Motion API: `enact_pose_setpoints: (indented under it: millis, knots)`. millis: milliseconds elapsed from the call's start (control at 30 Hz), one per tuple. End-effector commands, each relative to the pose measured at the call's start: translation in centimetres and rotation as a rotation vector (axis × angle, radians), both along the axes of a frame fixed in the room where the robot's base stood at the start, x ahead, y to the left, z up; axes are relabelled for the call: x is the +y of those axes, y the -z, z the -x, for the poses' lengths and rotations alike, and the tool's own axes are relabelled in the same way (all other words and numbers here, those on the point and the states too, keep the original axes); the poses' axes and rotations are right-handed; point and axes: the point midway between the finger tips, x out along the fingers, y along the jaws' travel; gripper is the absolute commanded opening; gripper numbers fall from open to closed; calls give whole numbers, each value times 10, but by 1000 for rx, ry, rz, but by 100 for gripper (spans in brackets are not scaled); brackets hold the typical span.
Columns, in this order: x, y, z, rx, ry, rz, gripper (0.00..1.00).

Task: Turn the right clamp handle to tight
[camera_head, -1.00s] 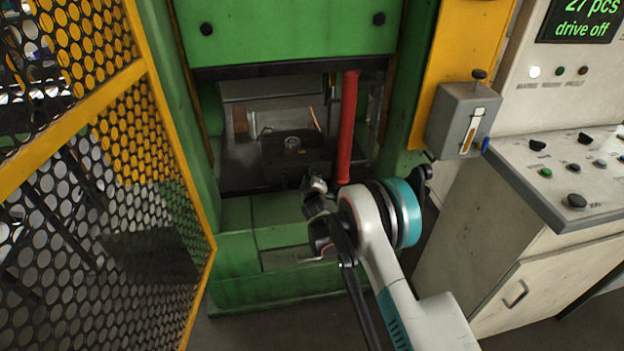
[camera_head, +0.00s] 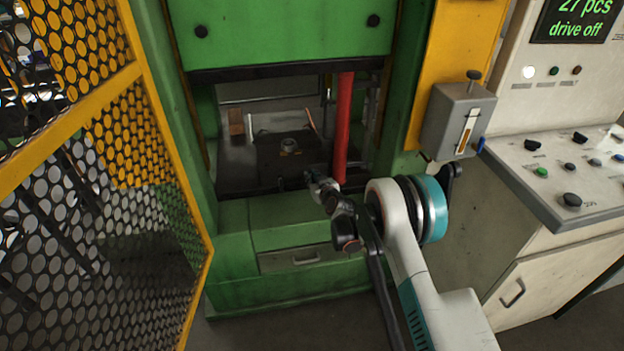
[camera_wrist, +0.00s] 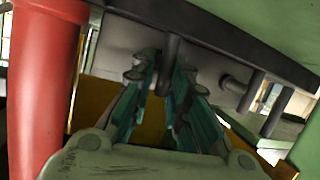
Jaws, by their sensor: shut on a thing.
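The dark die block (camera_head: 285,152) sits on the press bed inside the green press. My gripper (camera_wrist: 160,68) reaches in at the front right of this block, beside the red post. In the wrist view its teal-lined fingers are shut on a dark upright bar (camera_wrist: 171,48), which looks like the right clamp handle. The fingers hide part of the bar. In the head view my gripper (camera_head: 312,180) is small, and the handle between its fingers cannot be made out. Whether the clamp is loose or tight cannot be told.
The red post (camera_head: 343,125) stands close to the right of my gripper and fills the left of the wrist view (camera_wrist: 42,85). A yellow mesh guard (camera_head: 110,190) stands at left. A grey lever box (camera_head: 448,118) and control desk (camera_head: 575,195) stand at right.

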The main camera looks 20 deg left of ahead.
Motion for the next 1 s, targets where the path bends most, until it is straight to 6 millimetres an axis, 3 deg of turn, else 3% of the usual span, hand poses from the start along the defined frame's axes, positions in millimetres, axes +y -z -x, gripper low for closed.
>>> enact_pose_setpoints:
  millis: [800, 833, 867, 1000]
  knots:
    - [5, 0, 3, 63, -9, -97, 0]
    - [5, 0, 2, 63, -9, -97, 22]
    - [5, 0, 2, 63, -9, -97, 29]
    - [4, 0, 2, 62, -8, -96, 31]
